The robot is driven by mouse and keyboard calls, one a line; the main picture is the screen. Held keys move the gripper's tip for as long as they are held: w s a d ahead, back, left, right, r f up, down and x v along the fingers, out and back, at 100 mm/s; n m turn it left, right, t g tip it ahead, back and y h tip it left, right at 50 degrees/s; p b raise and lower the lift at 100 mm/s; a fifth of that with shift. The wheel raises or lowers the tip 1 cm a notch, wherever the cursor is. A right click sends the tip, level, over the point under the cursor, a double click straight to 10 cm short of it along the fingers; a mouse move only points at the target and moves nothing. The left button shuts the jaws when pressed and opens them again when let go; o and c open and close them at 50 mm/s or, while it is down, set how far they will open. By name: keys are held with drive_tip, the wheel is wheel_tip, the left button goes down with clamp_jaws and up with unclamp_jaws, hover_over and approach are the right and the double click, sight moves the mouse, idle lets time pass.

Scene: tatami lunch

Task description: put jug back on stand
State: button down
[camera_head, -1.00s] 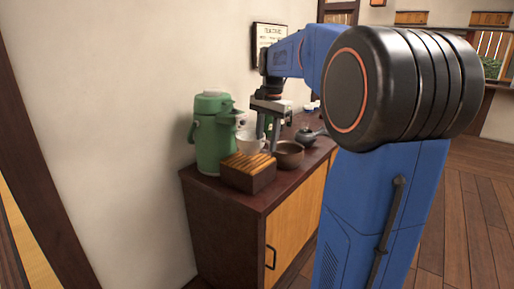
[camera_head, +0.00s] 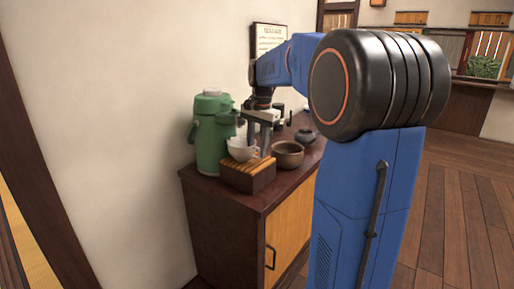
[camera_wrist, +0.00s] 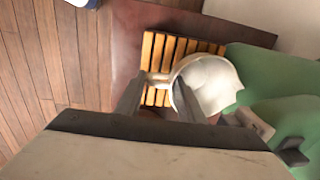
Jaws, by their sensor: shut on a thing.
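A white jug (camera_head: 241,150) with a side handle is at the slatted wooden stand (camera_head: 249,178) on the cabinet top. My gripper (camera_head: 259,140) points down and is shut on the jug's handle. In the wrist view the handle lies between my two fingers (camera_wrist: 158,82), and the jug's body (camera_wrist: 208,84) is to their right. The jug looks upright and overlaps the stand's slats (camera_wrist: 155,48) in both views. I cannot tell whether its base touches the slats. The jug hides part of the slats.
A green pump flask (camera_head: 211,135) stands close to the left of the jug, by the wall. A brown bowl (camera_head: 288,155) sits to the right of the stand, with a dark teapot (camera_head: 306,136) behind it. The dark cabinet top (camera_head: 262,201) ends just in front of the stand.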

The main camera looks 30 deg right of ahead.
drive_tip(key=shift+f, duration=0.15)
drive_tip(key=c, duration=1.2)
unclamp_jaws()
wheel_tip(320, 180, up, 12)
drive_tip(key=s, duration=0.1)
drive_tip(key=s+a+f+n+t, duration=0.2)
drive_tip(key=s+a+f+n, duration=0.5)
drive_tip(key=s+f, duration=0.4)
drive_tip(key=s+a+f+n+t, duration=0.1)
drive_tip(key=s+a+f+n, duration=0.5)
drive_tip(key=s, duration=1.2)
drive_tip(key=a+f, duration=0.4)
drive_tip(key=f, duration=0.2)
drive_tip(key=shift+f+n+t, duration=0.2)
drive_tip(key=shift+n+t, duration=0.2)
drive_tip(key=shift+a, duration=0.1)
